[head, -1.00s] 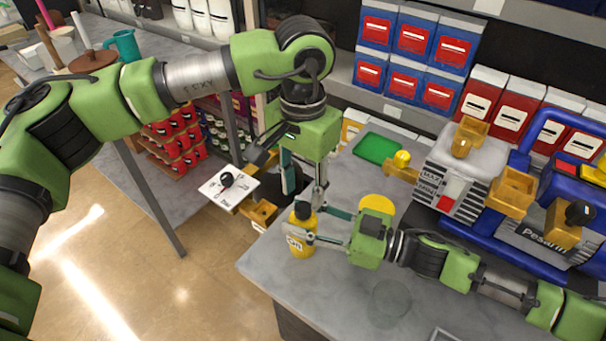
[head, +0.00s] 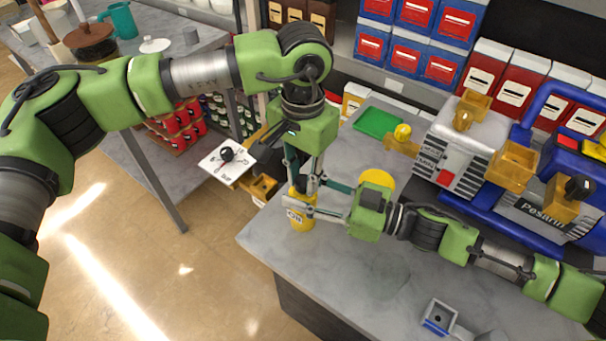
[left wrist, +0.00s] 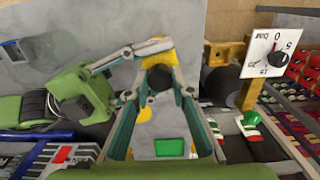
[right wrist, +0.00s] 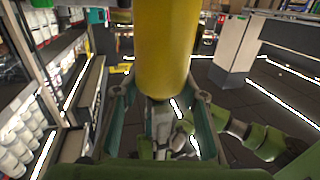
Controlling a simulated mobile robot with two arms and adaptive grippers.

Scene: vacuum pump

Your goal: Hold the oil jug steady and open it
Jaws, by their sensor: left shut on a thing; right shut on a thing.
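The oil jug (head: 301,220) is a yellow bottle with an "OIL" label, upright on the grey table near its left corner. My right gripper (head: 303,205) comes from the right and is shut on the jug's body. In the right wrist view the yellow body (right wrist: 167,50) stands between its fingers. My left gripper (head: 304,184) points down from above and is shut on the jug's dark cap. In the left wrist view the cap (left wrist: 160,78) is between the fingertips, with the yellow jug (left wrist: 158,58) around it. The fingers partly hide the cap in the head view.
The blue and grey pump (head: 545,215) stands on the table's right side. A green tray (head: 378,122) lies at the back. A white gauge plate (head: 228,162) juts out left of the jug. A small grey part (head: 439,315) lies at the front.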

